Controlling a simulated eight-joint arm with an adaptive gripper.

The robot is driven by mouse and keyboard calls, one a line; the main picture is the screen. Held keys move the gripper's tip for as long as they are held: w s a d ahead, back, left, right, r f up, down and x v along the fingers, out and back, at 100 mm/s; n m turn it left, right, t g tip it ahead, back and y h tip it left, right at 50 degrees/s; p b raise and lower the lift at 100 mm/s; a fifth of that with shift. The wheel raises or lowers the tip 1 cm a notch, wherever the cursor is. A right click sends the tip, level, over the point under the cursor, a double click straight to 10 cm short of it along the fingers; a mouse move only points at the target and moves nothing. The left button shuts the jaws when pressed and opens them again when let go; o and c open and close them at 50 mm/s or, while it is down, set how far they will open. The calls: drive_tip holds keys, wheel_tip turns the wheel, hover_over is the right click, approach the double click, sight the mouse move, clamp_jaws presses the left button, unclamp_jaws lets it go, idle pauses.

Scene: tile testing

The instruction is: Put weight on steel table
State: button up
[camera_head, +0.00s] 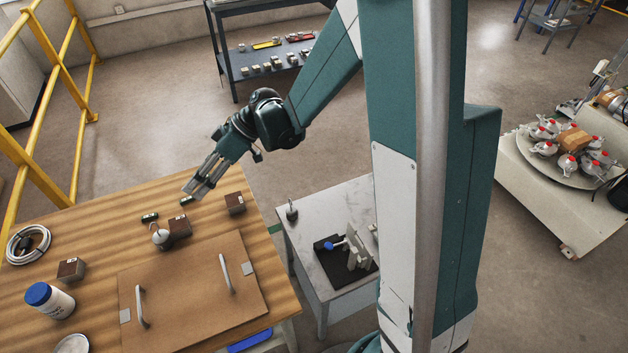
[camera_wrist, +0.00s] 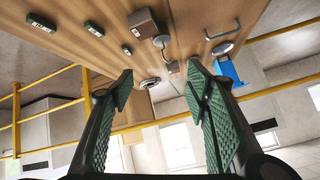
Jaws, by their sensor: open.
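A pale round object with a short stem (camera_head: 160,236), which may be the weight, sits on the wooden table (camera_head: 75,222) beside a brown block. In the wrist view it seems to be the grey round piece (camera_wrist: 162,42). A small dark object with a thin upright stem (camera_head: 291,211) stands on a grey-topped table (camera_head: 318,281), likely the steel table; I cannot tell if it is a weight. My gripper (camera_head: 195,190) is open and empty above the wooden table's far edge, right of and beyond the pale object. Its open fingers (camera_wrist: 160,78) also show in the wrist view.
Brown blocks (camera_head: 235,203) and small dark green pieces (camera_head: 150,217) lie near my gripper. A brown board with two handles (camera_head: 193,290) covers the table's near part. A cable coil (camera_head: 28,245) and a blue-lidded jar (camera_head: 50,300) are at left. Yellow railing (camera_head: 48,190) stands behind.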

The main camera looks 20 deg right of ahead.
drive_tip(key=s+d+r+m+t+h, duration=0.3)
drive_tip(key=s+d+r+m+h, duration=0.2)
drive_tip(key=s+d, duration=0.7)
drive_tip(key=s+d+r+m+t+h, duration=0.3)
drive_tip(key=s+d+r+m, duration=0.5)
drive_tip(key=s+d, duration=0.4)
drive_tip(key=shift+s+d+t+h, duration=0.3)
drive_tip(key=shift+s+d+h, duration=0.1)
drive_tip(key=shift+h, duration=0.5)
drive_tip(key=shift+o, duration=0.5)
drive_tip(key=shift+w+a, duration=0.1)
drive_tip(key=shift+w, duration=0.05)
